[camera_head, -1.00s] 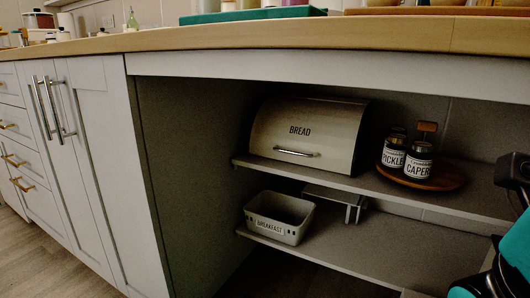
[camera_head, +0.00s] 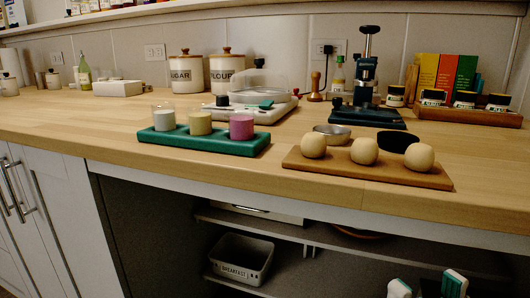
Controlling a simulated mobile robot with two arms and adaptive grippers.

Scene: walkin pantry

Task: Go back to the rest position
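My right gripper (camera_head: 428,287) shows at the bottom right edge, in front of the lower shelf space. Only its two teal and white tips are in view, standing apart with nothing seen between them. The rest of it is cut off by the picture's edge. My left gripper is not in view.
The wooden counter (camera_head: 310,180) crosses the view. On it are a teal tray (camera_head: 180,147) with several jars, a wooden board (camera_head: 300,163) with round balls, and a press (camera_head: 366,70). Below, a breakfast bin (camera_head: 241,259) sits on a shelf.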

